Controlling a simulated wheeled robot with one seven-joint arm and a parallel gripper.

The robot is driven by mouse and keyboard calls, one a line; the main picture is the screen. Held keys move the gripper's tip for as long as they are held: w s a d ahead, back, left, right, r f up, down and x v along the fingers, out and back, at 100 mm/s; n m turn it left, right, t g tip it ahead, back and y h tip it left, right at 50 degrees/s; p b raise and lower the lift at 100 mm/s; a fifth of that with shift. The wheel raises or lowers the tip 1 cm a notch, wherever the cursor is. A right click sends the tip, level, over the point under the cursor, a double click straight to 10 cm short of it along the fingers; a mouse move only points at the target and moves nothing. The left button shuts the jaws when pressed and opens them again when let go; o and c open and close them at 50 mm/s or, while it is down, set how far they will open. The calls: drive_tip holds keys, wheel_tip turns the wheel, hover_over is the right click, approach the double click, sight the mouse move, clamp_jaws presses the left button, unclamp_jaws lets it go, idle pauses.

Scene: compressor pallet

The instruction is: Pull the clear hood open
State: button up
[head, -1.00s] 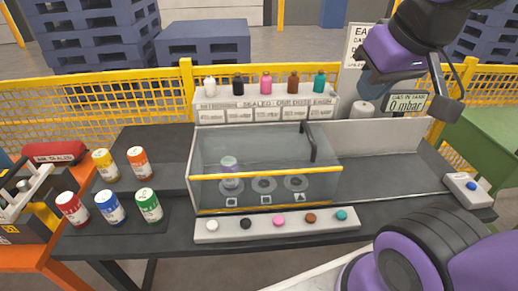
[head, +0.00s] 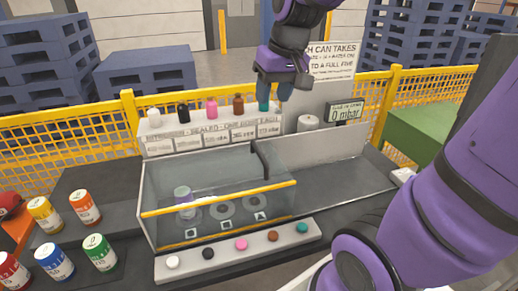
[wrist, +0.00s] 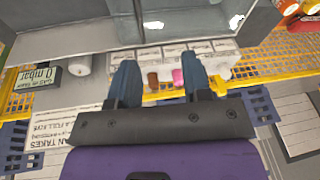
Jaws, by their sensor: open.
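The clear hood (head: 218,207) is a see-through box with a yellow front edge, standing closed over a can and round seats on the dark table. A black bar handle (head: 260,160) rises at its right rear. My gripper (head: 276,100) is open and empty, above and behind the hood, near the back shelf's right end. In the wrist view its two blue fingers (wrist: 164,80) are spread apart, touching nothing. Part of a clear panel, likely the hood (wrist: 185,20), shows at the top of that view.
A back shelf (head: 215,136) holds several small bottles. A gauge sign (head: 345,112) reads 0 mbar, beside a white cylinder (head: 308,123). A button strip (head: 238,252) lies before the hood. Several coloured cans stand left, including a green can (head: 100,252). Bare table lies right of the hood.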

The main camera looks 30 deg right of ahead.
drive_tip(key=w+d+f+m+g, duration=0.1)
drive_tip(key=w+d+f, duration=0.3)
drive_tip(key=w+f, duration=0.3)
drive_tip(key=g+y, duration=0.1)
approach(259, 150)
drive_tip(key=shift+m, duration=0.4)
drive_tip(key=f, duration=0.3)
drive_tip(key=a+f, duration=0.1)
drive_tip(key=f, duration=0.5)
drive_tip(key=shift+w+a, duration=0.25)
clamp_jaws()
